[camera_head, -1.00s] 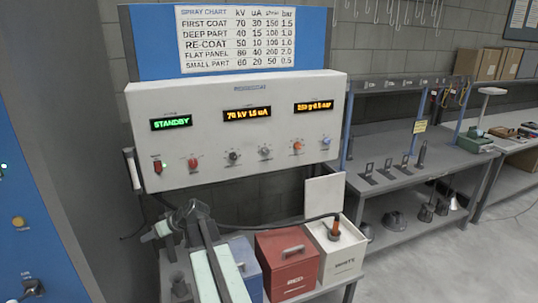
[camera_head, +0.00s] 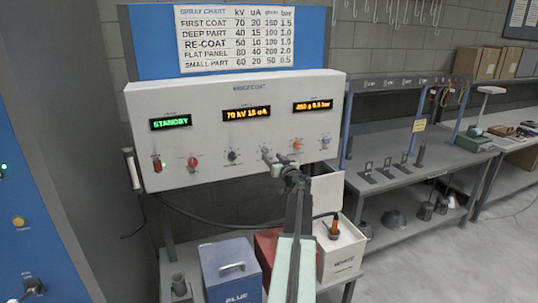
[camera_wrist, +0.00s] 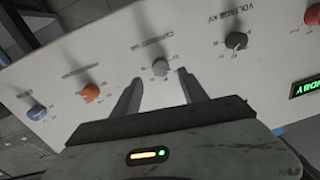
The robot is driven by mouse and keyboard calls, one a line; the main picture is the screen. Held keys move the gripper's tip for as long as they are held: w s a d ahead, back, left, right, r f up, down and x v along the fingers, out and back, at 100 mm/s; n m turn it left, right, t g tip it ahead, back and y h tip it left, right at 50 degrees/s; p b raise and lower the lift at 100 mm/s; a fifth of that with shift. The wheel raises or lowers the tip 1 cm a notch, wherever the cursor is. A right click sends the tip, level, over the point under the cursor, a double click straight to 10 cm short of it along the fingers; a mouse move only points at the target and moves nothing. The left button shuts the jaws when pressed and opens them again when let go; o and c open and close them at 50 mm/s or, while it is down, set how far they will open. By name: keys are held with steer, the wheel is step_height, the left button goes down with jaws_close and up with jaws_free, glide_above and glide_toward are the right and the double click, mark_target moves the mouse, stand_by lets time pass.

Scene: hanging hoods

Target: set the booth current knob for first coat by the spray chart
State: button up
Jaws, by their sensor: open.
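The grey current knob (camera_wrist: 160,67) sits on the white control panel (camera_wrist: 75,45), between and just beyond the two fingertips of my open gripper (camera_wrist: 157,87) in the wrist view. The gap around the knob looks clear; contact is not visible. The middle display (camera_head: 246,114) appears to read 70 kV 15 uA. The spray chart (camera_head: 237,40) lists first coat as 70 kV, 30 uA, 150 and 1.5 bar.
The dark voltage knob (camera_wrist: 236,41) and orange knob (camera_wrist: 90,92) flank the current knob. A blue knob (camera_wrist: 36,112) is farther left. A green STANDBY display (camera_head: 171,122) is lit. Below are a blue box (camera_head: 231,272) and a white box (camera_head: 341,252). A workbench (camera_head: 420,170) stands right.

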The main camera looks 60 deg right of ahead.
mark_target(266, 151)
steer(key=x, duration=0.4)
steer(key=shift+w+d, duration=0.2)
steer(key=shift+w, duration=0.15)
steer(key=shift+c, duration=0.3)
